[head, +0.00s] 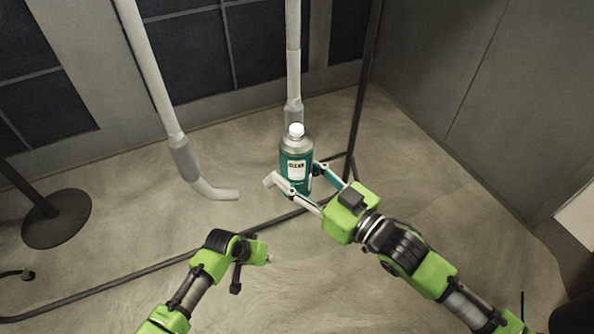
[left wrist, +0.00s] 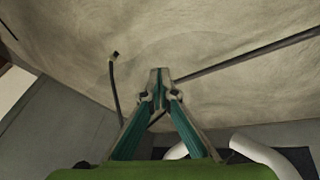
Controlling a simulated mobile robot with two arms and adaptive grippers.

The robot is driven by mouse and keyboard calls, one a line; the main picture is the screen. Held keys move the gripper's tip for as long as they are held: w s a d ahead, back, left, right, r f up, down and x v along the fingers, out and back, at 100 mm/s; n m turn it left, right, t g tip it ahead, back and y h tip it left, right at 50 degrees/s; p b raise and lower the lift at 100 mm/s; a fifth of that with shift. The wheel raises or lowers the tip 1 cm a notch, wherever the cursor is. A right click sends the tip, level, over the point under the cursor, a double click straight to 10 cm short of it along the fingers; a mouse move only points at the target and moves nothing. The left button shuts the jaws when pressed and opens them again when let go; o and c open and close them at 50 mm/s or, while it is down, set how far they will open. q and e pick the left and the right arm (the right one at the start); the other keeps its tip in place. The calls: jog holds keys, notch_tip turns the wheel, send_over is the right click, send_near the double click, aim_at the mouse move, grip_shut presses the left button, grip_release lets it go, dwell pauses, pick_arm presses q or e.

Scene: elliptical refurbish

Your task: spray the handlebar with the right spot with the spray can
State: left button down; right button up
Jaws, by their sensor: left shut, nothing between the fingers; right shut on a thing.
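The spray can (head: 297,163), grey and green with a white cap, stands upright in my right gripper (head: 294,188), whose fingers are shut around its lower part. One grey handlebar (head: 180,150) hangs at the left and bends right at its lower end. The other grey handlebar (head: 293,60) hangs behind the can, which hides its lower part. I cannot make out a spot on either. My left gripper (head: 267,259) is shut and empty, below the can and apart from it. In the left wrist view its fingertips (left wrist: 160,76) meet, and a grey handlebar (left wrist: 262,152) shows at lower right.
A dark rod (head: 100,290) runs diagonally across the view below the handlebars. A thin dark pole (head: 362,100) stands right of the can. A round dark base (head: 57,218) is at the left. The floor (head: 470,220) at the right is bare.

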pick_arm(q)
jog(key=w+d+r+m+h, duration=0.1)
jog(key=w+d+r, duration=0.3)
jog(key=r, duration=0.7)
jog(key=w+d+r+m, duration=0.15)
jog(key=w+r, duration=0.35)
jog(key=r, duration=0.5)
jog(key=w+d+r+m+h, duration=0.1)
jog(key=w+d+r, duration=0.35)
jog(key=r, duration=0.65)
jog(key=s+a+r+m+g+y, duration=0.1)
jog(key=s+r+m, duration=0.4)
jog(key=r, duration=0.9)
jog(key=s+r+m+g+y, duration=0.1)
jog(key=s+r+m+y, duration=0.15)
jog(key=s+r, duration=0.8)
jog(key=shift+h, duration=0.35)
jog(key=shift+w+f, duration=0.65)
jog(key=shift+w, duration=0.35)
jog(key=shift+w+f, duration=0.65)
jog(key=shift+w, duration=0.3)
